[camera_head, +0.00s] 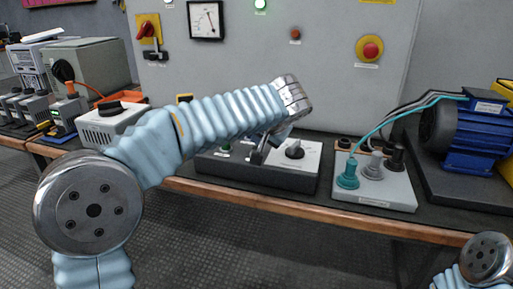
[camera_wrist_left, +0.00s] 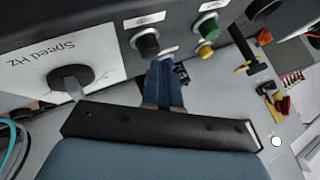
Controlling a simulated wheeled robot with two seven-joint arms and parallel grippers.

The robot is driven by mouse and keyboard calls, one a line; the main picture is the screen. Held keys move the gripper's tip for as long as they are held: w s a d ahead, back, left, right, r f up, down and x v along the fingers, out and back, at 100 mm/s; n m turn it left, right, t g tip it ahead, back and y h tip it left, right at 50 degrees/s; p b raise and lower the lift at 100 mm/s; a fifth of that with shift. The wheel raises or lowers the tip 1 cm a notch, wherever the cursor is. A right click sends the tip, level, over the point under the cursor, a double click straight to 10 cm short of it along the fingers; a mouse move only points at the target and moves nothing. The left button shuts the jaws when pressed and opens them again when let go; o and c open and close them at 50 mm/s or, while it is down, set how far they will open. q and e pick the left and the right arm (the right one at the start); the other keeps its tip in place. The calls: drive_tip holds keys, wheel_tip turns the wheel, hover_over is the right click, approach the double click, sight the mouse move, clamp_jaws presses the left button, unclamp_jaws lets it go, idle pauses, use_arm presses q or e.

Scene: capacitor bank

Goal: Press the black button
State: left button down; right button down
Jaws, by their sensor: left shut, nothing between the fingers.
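The control box (camera_head: 262,180) stands on the bench in the head view, with a dark body and a light top panel. In the left wrist view its panel shows a black button (camera_wrist_left: 146,42) between small white labels, beside a large black "Speed Hz" dial (camera_wrist_left: 72,77). My left gripper (camera_wrist_left: 163,66) is shut and empty, its blue-grey fingertips just below and right of the black button in that picture; I cannot tell whether they touch it. In the head view the left gripper (camera_head: 257,157) is over the panel, left of the dial (camera_head: 295,150); I cannot make out the black button there.
A green button (camera_wrist_left: 205,50) and a yellow button (camera_wrist_left: 208,28) are close to the black one. A grey terminal box (camera_head: 372,185) with cables and a blue motor (camera_head: 470,135) stand to the right. A grey cabinet (camera_head: 330,80) with a red emergency stop (camera_head: 370,50) rises behind.

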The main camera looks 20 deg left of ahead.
use_arm(q)
drive_tip(key=shift+f+b, duration=0.75)
drive_tip(key=shift+f, duration=0.15)
idle(0.5)
drive_tip(key=shift+r, duration=0.1)
drive_tip(key=shift+r+p, duration=1.15)
drive_tip(key=shift+r, duration=0.1)
wheel_tip(320, 180, up, 5)
drive_tip(key=p, duration=0.4)
drive_tip(key=shift+r, duration=0.1)
